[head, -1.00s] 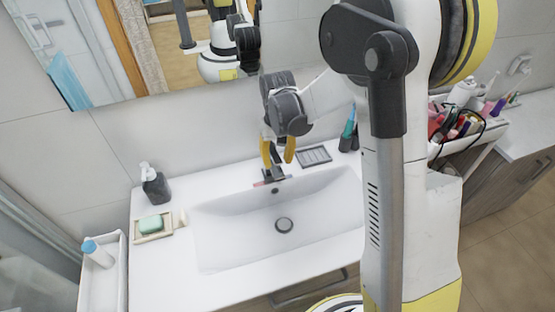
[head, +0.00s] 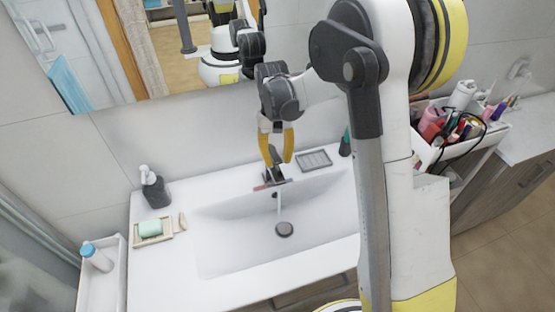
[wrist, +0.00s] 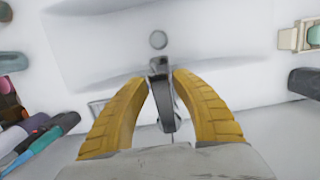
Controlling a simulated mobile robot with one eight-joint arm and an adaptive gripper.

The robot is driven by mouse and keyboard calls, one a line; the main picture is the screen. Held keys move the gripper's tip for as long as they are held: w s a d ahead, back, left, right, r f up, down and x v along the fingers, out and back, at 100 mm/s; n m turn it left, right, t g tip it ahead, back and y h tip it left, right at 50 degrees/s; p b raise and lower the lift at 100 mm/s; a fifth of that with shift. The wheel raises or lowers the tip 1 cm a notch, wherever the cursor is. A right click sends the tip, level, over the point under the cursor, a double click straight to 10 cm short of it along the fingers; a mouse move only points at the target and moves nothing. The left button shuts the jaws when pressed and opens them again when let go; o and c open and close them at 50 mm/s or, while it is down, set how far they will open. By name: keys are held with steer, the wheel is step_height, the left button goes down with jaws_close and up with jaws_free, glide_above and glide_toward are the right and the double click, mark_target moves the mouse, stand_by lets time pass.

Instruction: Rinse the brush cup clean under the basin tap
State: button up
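The basin tap (head: 272,178) stands at the back rim of the white basin (head: 225,240). A thin stream of water (head: 279,208) falls from it to the drain. My gripper (head: 276,160) points down at the tap from above. In the wrist view its yellow fingers (wrist: 161,78) are apart on either side of the dark tap lever (wrist: 162,95), with nothing held; contact with the lever is unclear. A dark holder with a green item (head: 346,143) stands right of the basin, partly hidden by my arm. I cannot tell whether it is the brush cup.
Left of the basin are a soap dispenser (head: 154,187) and green soap (head: 150,228) on a dish. A dark slotted tray (head: 314,160) lies behind the basin. A crowded cosmetics cart (head: 455,135) stands at right. The basin is empty apart from the water.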

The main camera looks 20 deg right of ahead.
steer(key=shift+o, duration=0.7)
step_height(320, 180, up, 12)
steer(key=w, duration=0.2)
steer(key=shift+f, duration=0.1)
steer(key=s+f+t+b, duration=0.4)
steer(key=s+b, duration=0.2)
steer(key=s, duration=0.4)
steer(key=s+f+t+b, duration=0.4)
steer(key=s+b, duration=0.3)
steer(key=s, duration=0.4)
steer(key=shift+s+f+t, duration=0.2)
steer(key=shift+f+t, duration=0.2)
steer(key=shift+f, duration=0.35)
steer(key=o, duration=0.8)
steer(key=shift+s+f, duration=0.15)
steer(key=shift+f, duration=0.05)
steer(key=shift+c, duration=0.2)
